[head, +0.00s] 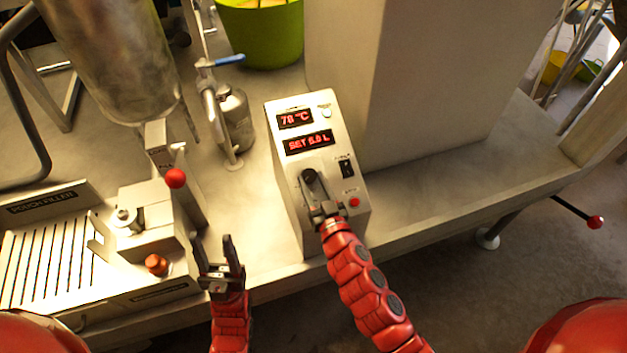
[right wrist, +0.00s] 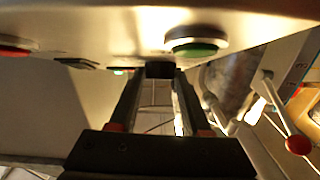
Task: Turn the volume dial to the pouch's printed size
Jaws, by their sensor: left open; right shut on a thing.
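The control box (head: 287,200) stands upright on the bench, its panel facing me. Its upper red display (head: 295,118) reads 78 °C. Its lower display (head: 309,142) reads SET and a litre value that looks like 5.0 L, the first digit blurred. The black volume dial (head: 309,176) is below them. My right gripper (head: 319,203) is at the dial; in the right wrist view its fingers close on the black knob (right wrist: 160,70). My left gripper (head: 222,254) is open and empty, left of the box. I see no pouch or printed size.
A black switch (head: 347,168) and red button (head: 354,202) are right of the dial. The pouch filler (head: 150,215), with a red-knobbed lever (head: 176,178) and slatted tray (head: 45,258), stands left. A green bucket (head: 262,35) is behind. Bench room right of the box is clear.

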